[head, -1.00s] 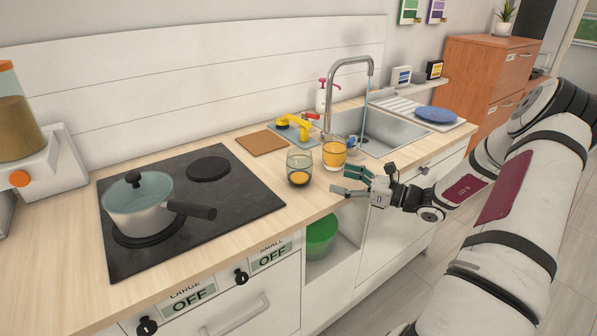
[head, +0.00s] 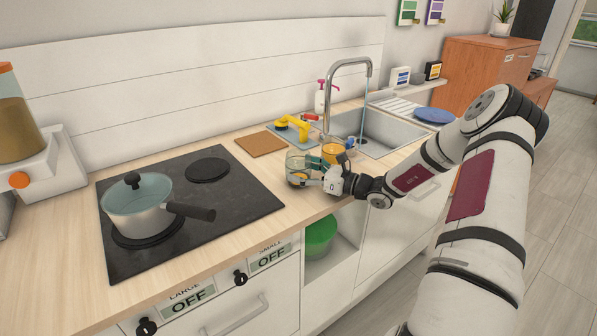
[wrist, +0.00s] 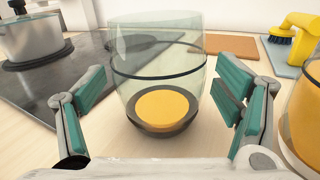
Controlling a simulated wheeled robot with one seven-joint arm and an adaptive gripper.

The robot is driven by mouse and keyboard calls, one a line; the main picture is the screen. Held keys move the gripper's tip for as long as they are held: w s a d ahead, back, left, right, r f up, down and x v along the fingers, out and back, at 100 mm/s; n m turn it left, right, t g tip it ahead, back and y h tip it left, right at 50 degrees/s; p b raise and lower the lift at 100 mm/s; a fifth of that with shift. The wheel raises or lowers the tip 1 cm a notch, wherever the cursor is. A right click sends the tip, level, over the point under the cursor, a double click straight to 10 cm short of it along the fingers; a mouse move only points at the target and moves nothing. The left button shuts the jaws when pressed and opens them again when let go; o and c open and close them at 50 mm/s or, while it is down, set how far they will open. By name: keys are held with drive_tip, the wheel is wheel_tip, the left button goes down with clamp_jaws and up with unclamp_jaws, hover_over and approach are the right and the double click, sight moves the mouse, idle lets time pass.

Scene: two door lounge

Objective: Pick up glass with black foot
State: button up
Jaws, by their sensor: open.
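The glass with black foot (wrist: 155,70) stands upright on the counter. It is clear greenish glass with a dark base and a yellow disc showing at its bottom. In the head view the glass (head: 296,163) is partly hidden by my gripper (head: 311,176). In the wrist view my gripper (wrist: 162,112) is open, with one finger to the left of the glass and one to the right. A gap shows on both sides, and the fingers do not seem to touch it.
An orange glass (head: 334,153) stands close by, at the right edge of the wrist view (wrist: 304,110). Behind are a brown board (head: 262,143), a yellow-handled brush (head: 295,126) and the sink (head: 385,130). A pot (head: 138,205) sits on the black hob (head: 235,205) to the left.

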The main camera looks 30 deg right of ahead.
drive_tip(key=shift+w+a, duration=0.25)
drive_tip(key=shift+w, duration=0.25)
drive_tip(key=c, duration=1.3)
drive_tip(key=shift+c, duration=0.2)
drive_tip(key=shift+r, duration=0.1)
